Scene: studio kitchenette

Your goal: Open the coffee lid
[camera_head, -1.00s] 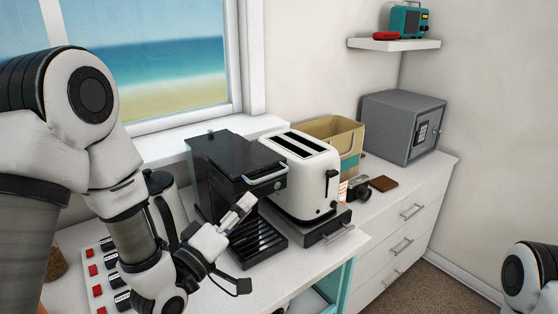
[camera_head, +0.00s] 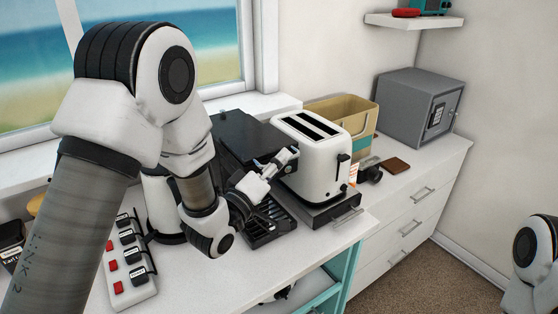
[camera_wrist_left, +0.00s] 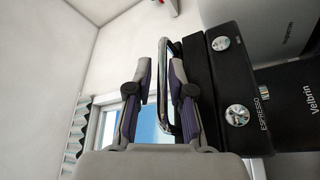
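The black coffee machine stands on the counter left of the toaster; its flat dark lid (camera_head: 243,132) looks down. In the left wrist view its black front panel (camera_wrist_left: 225,75) shows round chrome knobs and the word ESPRESSO. The lid's chrome handle (camera_wrist_left: 163,90) runs between the two fingers of my left gripper (camera_wrist_left: 160,80), closer to the right finger. The fingers are apart, with a gap on the left finger's side. In the head view my left gripper (camera_head: 276,166) is at the machine's front, and my arm hides part of it. My right gripper is out of view.
A white toaster (camera_head: 312,160) stands close to the right of the machine. A power strip (camera_head: 130,265) with red switches lies at front left. A tan bin (camera_head: 350,118), a camera (camera_head: 371,174) and a grey safe (camera_head: 415,108) are farther right.

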